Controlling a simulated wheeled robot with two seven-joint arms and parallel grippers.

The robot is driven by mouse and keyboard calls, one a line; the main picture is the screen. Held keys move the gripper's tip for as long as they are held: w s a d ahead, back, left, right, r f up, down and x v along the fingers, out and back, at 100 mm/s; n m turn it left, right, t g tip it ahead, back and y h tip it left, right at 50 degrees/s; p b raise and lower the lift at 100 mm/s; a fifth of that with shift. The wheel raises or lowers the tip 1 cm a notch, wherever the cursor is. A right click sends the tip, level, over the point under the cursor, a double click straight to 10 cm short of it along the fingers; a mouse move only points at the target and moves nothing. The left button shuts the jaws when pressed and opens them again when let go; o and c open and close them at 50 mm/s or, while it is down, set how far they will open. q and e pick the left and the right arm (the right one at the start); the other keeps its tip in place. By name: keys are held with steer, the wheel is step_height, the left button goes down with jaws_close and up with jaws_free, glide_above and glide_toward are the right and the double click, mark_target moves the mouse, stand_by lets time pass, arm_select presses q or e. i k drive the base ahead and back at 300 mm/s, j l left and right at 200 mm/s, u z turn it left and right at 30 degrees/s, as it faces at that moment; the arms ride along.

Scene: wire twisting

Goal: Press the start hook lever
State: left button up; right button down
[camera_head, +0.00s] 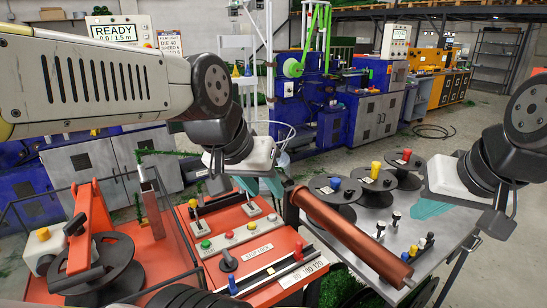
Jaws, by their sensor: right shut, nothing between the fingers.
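The orange control panel (208,276) is at the lower middle, with several small levers. One lever with a black knob (193,209) stands on a metal plate at the panel's back left, another lever (248,190) at its back right. A thicker black lever (228,261) stands near the STOP LOCK label. I cannot tell which is the start hook lever. My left gripper (263,187) hangs above the panel's back edge with teal fingers partly visible; its opening is unclear. My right gripper (428,209) is shut and empty above the metal table's right side.
A copper-coloured roller (350,236) lies across the metal table (362,222), beside several black spools (378,181) and small coloured pegs. An orange arm with a black reel (103,262) stands left of the panel. Blue machines (345,120) stand behind.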

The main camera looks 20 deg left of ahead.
mark_target(193, 203)
steer(key=u, duration=1.35)
steer(key=l+u, duration=0.15)
steer(key=u, duration=0.2)
steer(key=l+u, duration=0.2)
steer(key=u, duration=0.15)
steer(key=l+u, duration=0.2)
steer(key=u, duration=0.2)
